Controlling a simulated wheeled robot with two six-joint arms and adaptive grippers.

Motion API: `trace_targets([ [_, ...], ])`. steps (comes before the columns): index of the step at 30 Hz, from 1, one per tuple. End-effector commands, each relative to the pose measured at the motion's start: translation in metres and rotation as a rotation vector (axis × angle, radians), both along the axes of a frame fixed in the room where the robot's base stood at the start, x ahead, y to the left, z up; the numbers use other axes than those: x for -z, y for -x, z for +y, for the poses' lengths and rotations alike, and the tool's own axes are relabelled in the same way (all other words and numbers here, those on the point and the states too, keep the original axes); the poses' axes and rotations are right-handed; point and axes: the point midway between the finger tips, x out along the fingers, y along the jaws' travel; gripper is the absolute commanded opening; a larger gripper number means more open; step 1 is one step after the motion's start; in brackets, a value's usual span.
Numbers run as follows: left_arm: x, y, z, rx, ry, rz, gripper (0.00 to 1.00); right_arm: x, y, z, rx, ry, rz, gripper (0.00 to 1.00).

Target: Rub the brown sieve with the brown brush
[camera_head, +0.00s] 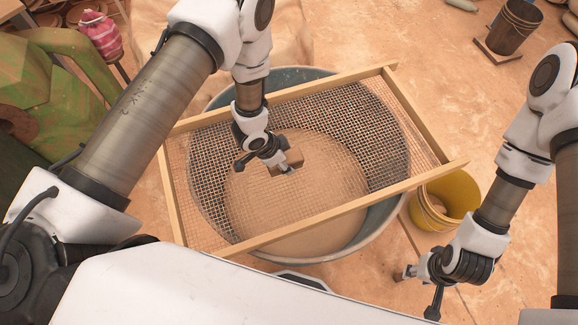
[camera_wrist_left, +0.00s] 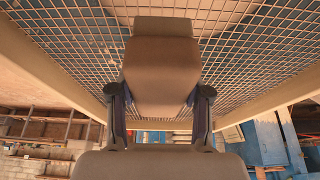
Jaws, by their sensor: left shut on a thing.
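The brown sieve (camera_head: 186,203) is a wooden frame with wire mesh. It lies across a round grey basin (camera_head: 376,228) that holds sandy material. My left gripper (camera_head: 277,162) is over the middle of the mesh and is shut on the brown brush (camera_head: 293,158), a small brown block. In the left wrist view the brush (camera_wrist_left: 162,75) sits between the two fingers (camera_wrist_left: 160,115), with the sieve mesh (camera_wrist_left: 75,35) right behind it. I cannot tell whether the brush touches the mesh. My right gripper (camera_head: 418,290) is at the lower right, apart from the sieve, with its fingers spread and empty.
A yellow bucket (camera_head: 462,192) stands right of the basin, close to my right gripper. A dark bucket (camera_head: 512,28) stands at the far upper right. A pink striped bundle (camera_head: 100,36) is at the upper left. The ground at right is mostly clear.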

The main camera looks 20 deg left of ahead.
Motion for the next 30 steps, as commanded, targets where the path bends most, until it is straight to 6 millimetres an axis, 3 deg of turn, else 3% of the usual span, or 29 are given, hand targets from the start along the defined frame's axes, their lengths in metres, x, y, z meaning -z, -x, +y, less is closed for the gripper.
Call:
trace_targets([
  [15, -0.048, 0.0, 0.002, -0.009, 0.0, 0.002, 0.04, -0.039, 0.0, 0.0, 0.0, 0.0, 0.001, 0.4],
  [30, -0.052, 0.0, 0.003, -0.011, 0.0, 0.002, 0.04, -0.042, 0.0, 0.0, 0.0, 0.0, 0.001, 0.4],
])
